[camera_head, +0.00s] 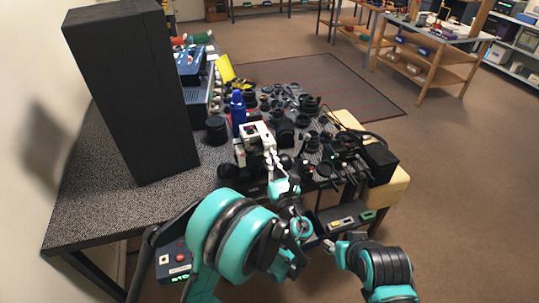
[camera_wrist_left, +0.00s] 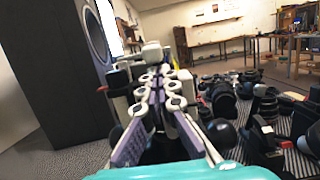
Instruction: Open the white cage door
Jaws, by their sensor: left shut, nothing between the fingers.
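The white cage (camera_head: 256,134) is a small boxy white frame on the crowded table, just right of a blue bottle. My left gripper (camera_head: 271,158) reaches up to its near right side, very close to it; I cannot tell whether they touch. In the left wrist view my left gripper (camera_wrist_left: 152,62) is shut and empty, its white links and purple pads stretching forward. The gripper hides much of what lies ahead there, and I cannot make out the door or its state. My right arm's teal end (camera_head: 385,268) is low at the right; its fingers are unclear.
A tall black speaker-like box (camera_head: 132,90) stands on the left of the table. The blue bottle (camera_head: 237,112) and a black cylinder (camera_head: 216,130) stand left of the cage. Several lenses and camera parts (camera_head: 310,105) crowd the right. The grey tabletop (camera_head: 110,215) is bare at front left.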

